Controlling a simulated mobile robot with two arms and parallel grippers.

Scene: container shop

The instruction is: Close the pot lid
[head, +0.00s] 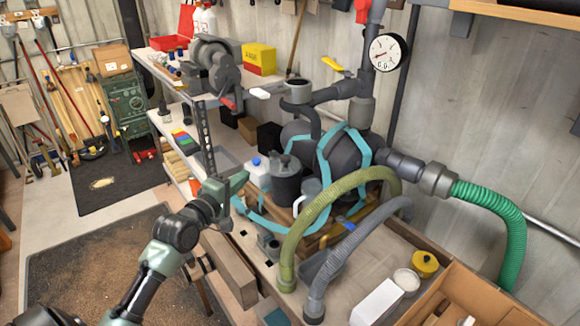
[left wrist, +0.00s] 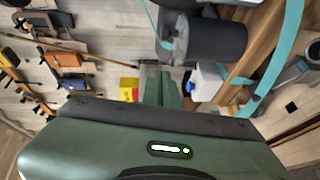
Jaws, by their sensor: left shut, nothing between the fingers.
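A dark grey pot (head: 287,188) stands on the workbench in the middle of the head view. A dark lid-like top with a small knob (head: 284,161) shows over it; I cannot tell whether it sits fully down. In the left wrist view a dark cylinder that looks like the pot (left wrist: 215,43) lies right of the fingers. My right gripper is not in view.
A white container with a blue cap (head: 258,171) stands between my left gripper and the pot. A green hose (head: 325,205) and a grey hose (head: 345,250) arch right of the pot. Teal straps wrap a dark tank (head: 345,150) behind. Shelves stand at the back left.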

